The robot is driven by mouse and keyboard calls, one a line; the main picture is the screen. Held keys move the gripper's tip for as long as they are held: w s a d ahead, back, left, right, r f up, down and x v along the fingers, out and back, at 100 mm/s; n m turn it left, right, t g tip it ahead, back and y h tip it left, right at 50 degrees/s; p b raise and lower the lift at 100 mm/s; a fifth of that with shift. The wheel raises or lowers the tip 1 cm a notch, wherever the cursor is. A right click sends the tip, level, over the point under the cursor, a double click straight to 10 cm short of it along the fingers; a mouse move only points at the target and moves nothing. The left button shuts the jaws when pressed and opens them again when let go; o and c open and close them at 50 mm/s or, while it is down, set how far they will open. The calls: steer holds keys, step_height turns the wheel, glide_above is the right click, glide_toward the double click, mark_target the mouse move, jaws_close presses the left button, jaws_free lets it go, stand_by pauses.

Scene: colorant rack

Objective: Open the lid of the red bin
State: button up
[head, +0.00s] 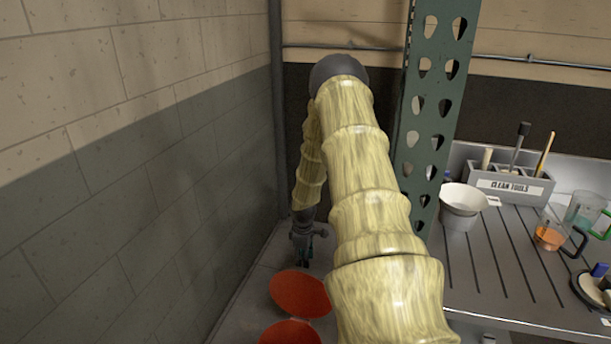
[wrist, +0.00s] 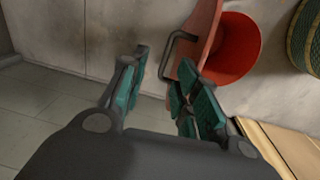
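The red bin (wrist: 236,48) shows in the wrist view with its round mouth uncovered and its red inside visible. Its red lid (wrist: 203,30) is swung away from the mouth, seen nearly edge-on, with a dark bent handle (wrist: 176,50) on its outer side. In the head view the lid (head: 300,292) is a red disc above the bin (head: 290,333), which is cut off by the bottom edge. My gripper (wrist: 162,80) is open and empty, close to the handle; contact cannot be told. In the head view my gripper (head: 307,262) is just above the lid.
A block wall (head: 170,150) stands close on the left. A green perforated post (head: 430,110) stands right of my arm. A metal counter (head: 500,255) at right holds a tool box (head: 505,185), cups and a white bowl (head: 465,197). A green mesh container (wrist: 309,40) is beside the bin.

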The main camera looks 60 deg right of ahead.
step_height(320, 180, up, 5)
steer(key=shift+a+f, duration=0.1)
stand_by(0.6)
steer(key=shift+w, duration=0.1)
steer(key=w+a+f+m+p, duration=0.1)
steer(key=a+f, duration=0.3)
steer(key=a, duration=1.1)
steer(key=w+a+f+p, duration=0.1)
steer(key=a+f, duration=0.2)
steer(key=a, duration=1.2)
steer(key=s+a+f+m, duration=0.1)
steer(key=s+a+f, duration=0.1)
steer(key=s+a, duration=0.9)
steer(key=s+a+f+m+p, duration=0.1)
steer(key=s+a+f, duration=0.1)
steer(key=s+a, duration=0.9)
steer(key=shift+a+y, duration=0.4)
steer(key=shift+a, duration=0.85)
